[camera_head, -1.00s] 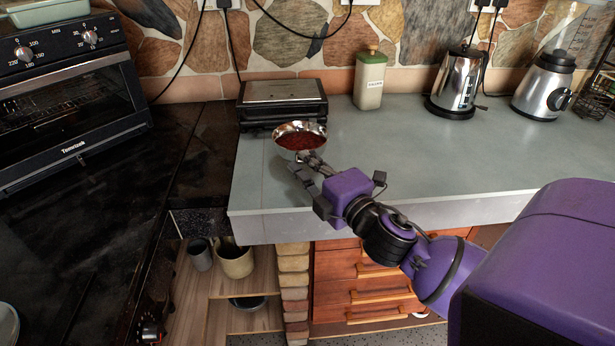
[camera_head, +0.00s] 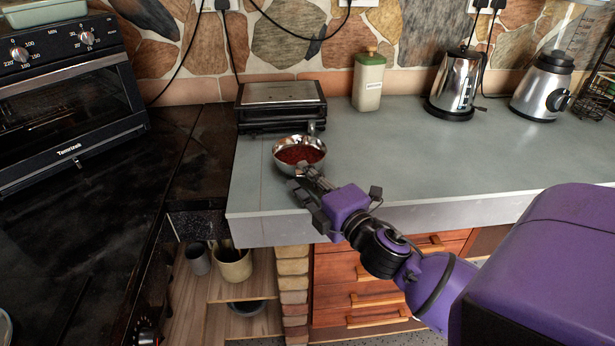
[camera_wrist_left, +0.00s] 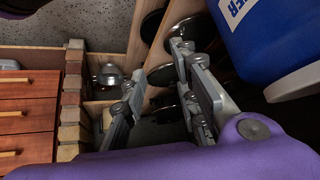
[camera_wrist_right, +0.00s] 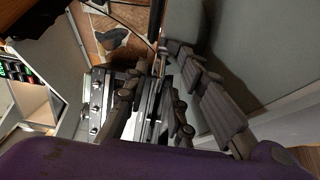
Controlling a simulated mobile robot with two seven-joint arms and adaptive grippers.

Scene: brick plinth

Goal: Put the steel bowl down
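The steel bowl (camera_head: 287,167), shiny with dark red contents, shows in the head view over the left end of the grey counter (camera_head: 430,155), just in front of the black press. My right gripper (camera_head: 304,177) is at its near side, its fingers shut on the near rim. Whether the bowl's base touches the counter is hard to tell. In the right wrist view, the fingers (camera_wrist_right: 152,105) have shiny metal between them; the red contents do not show. My left gripper (camera_wrist_left: 155,95) is open and empty in the left wrist view, by low shelves.
The black press (camera_head: 282,107) stands close behind the bowl. The counter to the right of the bowl is clear. An oven (camera_head: 75,105) is at left.

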